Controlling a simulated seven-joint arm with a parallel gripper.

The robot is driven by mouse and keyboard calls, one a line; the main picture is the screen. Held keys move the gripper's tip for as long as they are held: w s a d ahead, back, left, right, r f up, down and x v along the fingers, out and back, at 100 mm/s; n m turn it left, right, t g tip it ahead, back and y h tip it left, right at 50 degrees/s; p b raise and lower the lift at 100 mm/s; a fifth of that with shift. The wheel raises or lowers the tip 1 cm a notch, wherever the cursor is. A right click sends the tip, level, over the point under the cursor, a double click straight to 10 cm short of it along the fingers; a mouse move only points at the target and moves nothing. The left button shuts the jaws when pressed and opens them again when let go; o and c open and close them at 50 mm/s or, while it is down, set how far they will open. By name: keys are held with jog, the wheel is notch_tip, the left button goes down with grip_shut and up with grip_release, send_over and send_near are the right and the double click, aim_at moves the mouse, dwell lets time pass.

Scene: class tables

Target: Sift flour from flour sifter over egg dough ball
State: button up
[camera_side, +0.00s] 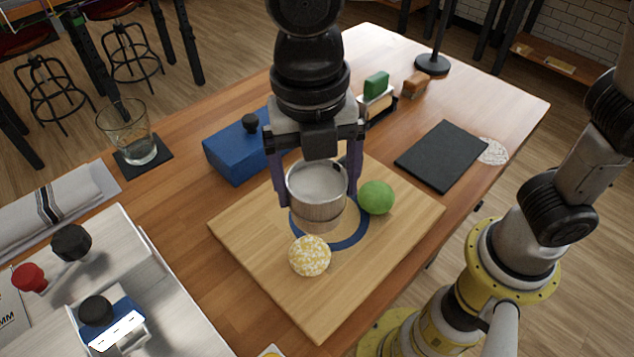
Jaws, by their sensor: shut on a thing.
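My gripper (317,180) points down over the wooden board and is shut on the flour sifter (318,207), a round metal cup with pale flour-like content inside. The sifter is roughly upright and appears held above the board. A yellow ball with white speckles (309,256), likely the egg dough ball, sits on the board just in front of the sifter, slightly to its left. The sifter is beside the ball in the picture, and its exact height is hard to tell.
The wooden board (385,250) has a blue ring (348,240). A green ball (376,197) sits right of the sifter. A blue box (228,152), a glass (128,135), a dark slab (442,156) and a white tray (160,275) stand around. The board's front is clear.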

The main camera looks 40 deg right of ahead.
jog(key=shift+r, duration=1.45)
dwell(0.6)
jog(key=w+d+f+m, duration=0.2)
jog(key=w+d+m, duration=0.3)
jog(key=w+m, duration=0.2)
jog(key=w+d+f+m, duration=0.3)
jog(key=w+d+m, duration=0.3)
jog(key=w+m, duration=0.2)
jog(key=w+d+f+m, duration=0.2)
jog(key=w+d+m, duration=0.4)
jog(key=w, duration=0.4)
jog(key=shift+w+d+f+m+y, duration=0.25)
jog(key=shift+m+y, duration=0.15)
jog(key=shift+m, duration=0.4)
jog(key=w+d+f+m, duration=0.3)
jog(key=d+m, duration=0.3)
jog(key=d, duration=0.3)
jog(key=shift+w+m, duration=0.3)
jog(key=shift+w, duration=0.3)
